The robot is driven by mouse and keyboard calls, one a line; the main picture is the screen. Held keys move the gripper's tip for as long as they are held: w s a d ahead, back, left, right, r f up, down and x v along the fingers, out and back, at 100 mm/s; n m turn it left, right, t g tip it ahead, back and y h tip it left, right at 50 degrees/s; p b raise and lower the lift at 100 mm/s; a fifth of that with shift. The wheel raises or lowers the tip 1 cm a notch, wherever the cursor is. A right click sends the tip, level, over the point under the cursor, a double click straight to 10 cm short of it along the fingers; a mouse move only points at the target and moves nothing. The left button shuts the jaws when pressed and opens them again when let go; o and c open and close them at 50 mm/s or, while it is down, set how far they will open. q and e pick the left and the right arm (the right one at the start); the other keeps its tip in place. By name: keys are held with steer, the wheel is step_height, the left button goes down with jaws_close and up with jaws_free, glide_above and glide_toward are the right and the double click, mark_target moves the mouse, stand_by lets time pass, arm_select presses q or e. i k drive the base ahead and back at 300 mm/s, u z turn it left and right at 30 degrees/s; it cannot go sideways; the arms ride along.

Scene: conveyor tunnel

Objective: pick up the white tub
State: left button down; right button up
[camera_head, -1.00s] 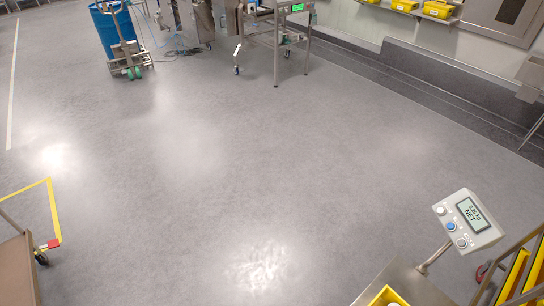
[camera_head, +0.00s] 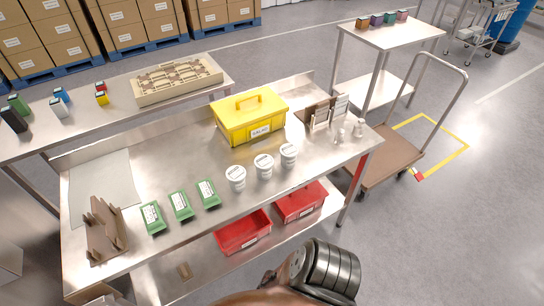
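Three white tubs stand in a slanting row on the steel bench (camera_head: 155,195). The left tub (camera_head: 236,178) is nearest the bench's front edge, the middle tub (camera_head: 264,167) is beside it, and the right tub (camera_head: 289,154) is farthest right. They are round, upright and apart from one another, with dark print on them that is too small to read. Neither gripper is in view. Part of my own arm, brown with a dark ribbed joint, shows at the bottom, in front of the bench and apart from the tubs.
A yellow lidded box (camera_head: 249,116) stands behind the tubs. Several green packs (camera_head: 180,205) lie to their left, and a brown rack (camera_head: 104,230) is at far left. Red bins (camera_head: 243,231) sit on the lower shelf. A brown cart (camera_head: 385,160) stands right of the bench.

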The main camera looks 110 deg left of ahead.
mark_target(288, 152)
steer(key=u, duration=0.2)
steer(key=i, duration=0.35)
steer(key=u, duration=3.55)
